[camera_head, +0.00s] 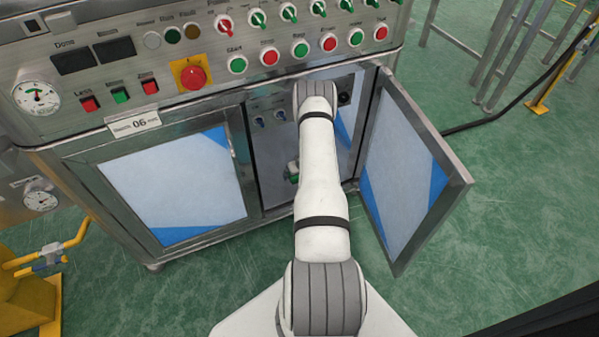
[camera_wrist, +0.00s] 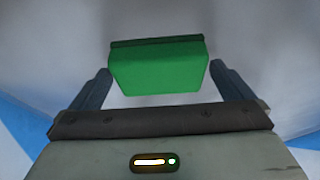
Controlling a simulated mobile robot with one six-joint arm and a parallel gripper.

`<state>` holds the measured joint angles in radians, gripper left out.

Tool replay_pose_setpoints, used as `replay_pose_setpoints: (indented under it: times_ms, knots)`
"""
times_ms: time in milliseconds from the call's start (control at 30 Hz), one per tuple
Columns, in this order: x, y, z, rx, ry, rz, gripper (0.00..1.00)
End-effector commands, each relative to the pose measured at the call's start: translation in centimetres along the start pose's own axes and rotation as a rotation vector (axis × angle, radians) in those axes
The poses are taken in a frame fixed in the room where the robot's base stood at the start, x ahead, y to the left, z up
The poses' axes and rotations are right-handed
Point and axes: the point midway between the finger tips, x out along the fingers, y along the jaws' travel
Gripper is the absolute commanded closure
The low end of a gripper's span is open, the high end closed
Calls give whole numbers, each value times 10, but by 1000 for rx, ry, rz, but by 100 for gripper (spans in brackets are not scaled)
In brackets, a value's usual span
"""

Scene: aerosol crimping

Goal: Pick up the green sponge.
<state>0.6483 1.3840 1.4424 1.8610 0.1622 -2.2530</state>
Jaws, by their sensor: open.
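The green sponge (camera_wrist: 158,70) shows in the wrist view as a green block with a dark band along its far edge. My gripper (camera_wrist: 160,78) is open, with one dark finger on each side of the sponge and a visible gap to each. I cannot tell how deep the sponge sits between the fingers. My gripper is hidden inside the cabinet in that view.
The right cabinet door (camera_head: 408,175) stands open to the right of my arm. The left door (camera_head: 180,185) is shut. Above is a control panel (camera_head: 300,60) with buttons, switches and a gauge. A yellow pipe (camera_head: 45,255) stands at left.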

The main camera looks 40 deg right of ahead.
Motion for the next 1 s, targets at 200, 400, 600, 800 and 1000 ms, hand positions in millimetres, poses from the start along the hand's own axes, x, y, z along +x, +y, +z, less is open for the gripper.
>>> replay_pose_setpoints:
  times_ms: [200,400,600,800,1000]
  knots:
    - [3,0,0,-1,0,1,0]
    - [3,1,0,0,0,1,8]
    - [3,1,0,1,0,1,25]
    - [3,2,0,2,0,1,40]
    - [3,2,0,2,0,1,40]
